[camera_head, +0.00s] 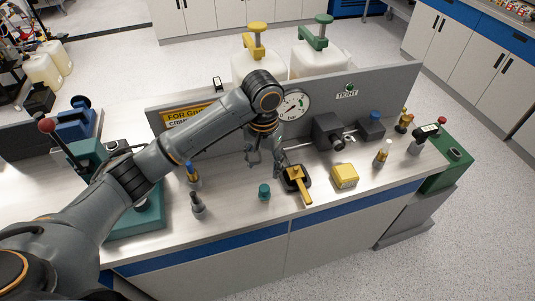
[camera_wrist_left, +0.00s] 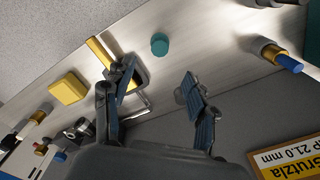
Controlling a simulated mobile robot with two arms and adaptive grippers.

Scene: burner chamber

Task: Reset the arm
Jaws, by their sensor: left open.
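My left arm comes in from the left over the bench. Its gripper (camera_head: 266,160) points down above the bench, in front of the grey panel and below the gauge. In the left wrist view the gripper (camera_wrist_left: 160,88) has its two fingers apart, with nothing between them. A yellow lever on a black base (camera_head: 299,184) is just right of and in front of the gripper. It also shows behind the left finger in the left wrist view (camera_wrist_left: 97,48). A teal cap (camera_head: 264,191) stands in front of the gripper. My right gripper is not in view.
A yellow block (camera_head: 344,175), a black fixture (camera_head: 329,132) and small fittings stand to the right. A gauge (camera_head: 292,105) is on the upright panel (camera_head: 388,93). Two fittings (camera_head: 197,204) stand left of the gripper. The front middle of the bench is mostly clear.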

